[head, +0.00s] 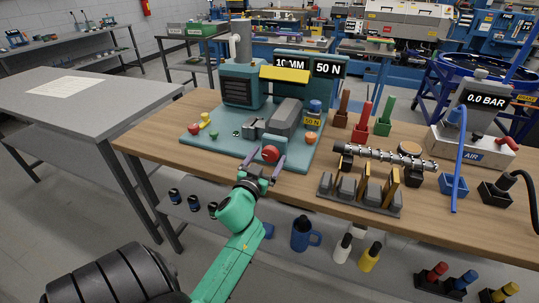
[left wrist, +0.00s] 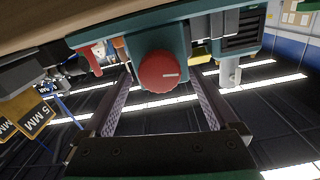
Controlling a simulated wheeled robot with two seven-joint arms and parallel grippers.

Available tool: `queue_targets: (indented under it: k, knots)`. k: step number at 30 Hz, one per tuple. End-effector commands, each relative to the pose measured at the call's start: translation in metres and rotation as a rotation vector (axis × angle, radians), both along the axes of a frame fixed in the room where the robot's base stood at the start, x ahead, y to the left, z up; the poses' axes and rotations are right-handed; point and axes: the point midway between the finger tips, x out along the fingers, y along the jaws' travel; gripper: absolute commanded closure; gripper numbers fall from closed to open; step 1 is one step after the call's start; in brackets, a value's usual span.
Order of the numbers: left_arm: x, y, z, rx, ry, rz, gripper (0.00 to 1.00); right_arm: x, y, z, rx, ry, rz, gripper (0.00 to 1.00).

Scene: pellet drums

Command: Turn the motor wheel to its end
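The motor wheel is a round red knob (head: 270,153) on the front of the teal machine (head: 242,86), low at its near edge. In the left wrist view the red wheel (left wrist: 163,72) is straight ahead, with a short white mark pointing right. My left gripper (head: 265,163) is open, with one finger on each side of the wheel. In the left wrist view the gripper (left wrist: 160,88) shows gaps beside the wheel, so no grip is visible. Whether the fingertips reach past the wheel's face is hard to tell. My right gripper is not in view.
The machine shows "10 MM" and "50 N" signs (head: 312,66). To its right on the wooden bench (head: 160,135) are a metal shaft (head: 380,154), a slotted rack (head: 345,198) and an air unit reading 0.0 BAR (head: 470,145). A grey table (head: 85,105) stands left.

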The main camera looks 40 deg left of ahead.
Motion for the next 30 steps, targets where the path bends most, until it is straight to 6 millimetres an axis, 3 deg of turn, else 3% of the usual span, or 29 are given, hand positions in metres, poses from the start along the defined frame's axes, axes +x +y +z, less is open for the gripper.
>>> queue_targets:
  k: [1, 7, 19, 30]
  knots:
    - [0.0000, 0.0000, 0.0000, 0.000, 0.000, 0.000, 0.14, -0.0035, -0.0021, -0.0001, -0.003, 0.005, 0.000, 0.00]
    - [0.0001, 0.0000, -0.0001, 0.000, 0.000, 0.000, 0.91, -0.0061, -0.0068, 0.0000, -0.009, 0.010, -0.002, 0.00]
    - [0.0003, 0.0000, -0.0003, 0.054, 0.020, 0.000, 0.92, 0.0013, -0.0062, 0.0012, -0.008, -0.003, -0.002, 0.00]
    - [0.0008, -0.0009, -0.0006, 0.303, 0.107, 0.000, 0.92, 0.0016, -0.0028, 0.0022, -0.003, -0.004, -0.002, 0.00]
